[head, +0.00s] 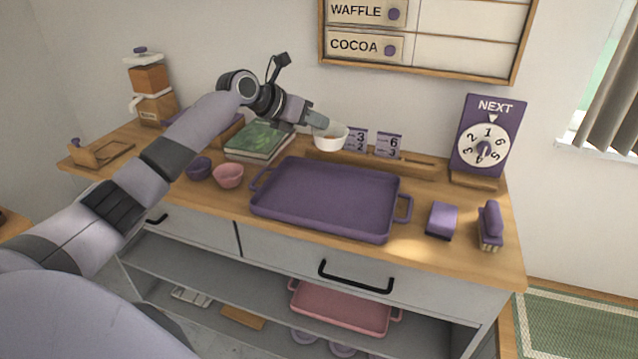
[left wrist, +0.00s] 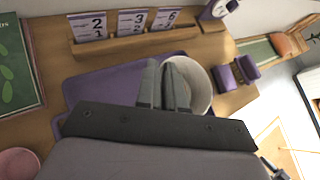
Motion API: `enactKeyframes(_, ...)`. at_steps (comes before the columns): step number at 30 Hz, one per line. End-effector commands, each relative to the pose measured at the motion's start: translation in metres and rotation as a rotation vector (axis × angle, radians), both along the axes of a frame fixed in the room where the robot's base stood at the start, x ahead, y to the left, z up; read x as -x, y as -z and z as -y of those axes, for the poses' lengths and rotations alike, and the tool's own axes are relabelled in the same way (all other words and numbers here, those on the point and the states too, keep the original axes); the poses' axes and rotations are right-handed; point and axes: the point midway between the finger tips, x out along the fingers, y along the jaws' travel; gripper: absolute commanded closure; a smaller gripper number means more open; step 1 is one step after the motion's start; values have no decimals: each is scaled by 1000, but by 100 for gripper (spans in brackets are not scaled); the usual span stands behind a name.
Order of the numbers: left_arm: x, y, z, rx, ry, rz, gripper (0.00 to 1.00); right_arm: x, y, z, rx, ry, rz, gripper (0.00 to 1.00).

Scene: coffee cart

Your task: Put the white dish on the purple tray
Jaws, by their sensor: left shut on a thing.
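The white dish (head: 331,137) is a small round bowl held in the air above the back edge of the purple tray. My left gripper (head: 320,124) is shut on its rim; the dish also shows beside the fingers in the left wrist view (left wrist: 201,84). The purple tray (head: 325,198) lies flat and empty on the counter, with a handle at each end. In the left wrist view the tray (left wrist: 95,88) is partly hidden by my gripper (left wrist: 165,84). My right gripper is not in view.
Pink (head: 229,176) and purple (head: 199,168) bowls stand left of the tray, near a green book (head: 262,140). A wooden card rack (head: 420,168) runs behind it. A purple block (head: 442,221) and brush (head: 491,226) stand to the right.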

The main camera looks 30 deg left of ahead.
Motion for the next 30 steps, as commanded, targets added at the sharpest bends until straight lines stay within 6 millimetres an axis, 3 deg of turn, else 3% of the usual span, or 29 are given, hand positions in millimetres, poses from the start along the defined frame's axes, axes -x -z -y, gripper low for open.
enactKeyframes(3,1,36,0,1,-1,-5,100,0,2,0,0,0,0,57)
enactKeyframes(9,0,83,0,2,1,-2,100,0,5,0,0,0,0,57)
enactKeyframes(17,0,105,1,1,2,3,100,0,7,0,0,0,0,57)
enactKeyframes(25,0,142,1,2,0,2,100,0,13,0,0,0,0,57)
enactKeyframes(30,0,145,1,0,2,3,100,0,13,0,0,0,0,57)
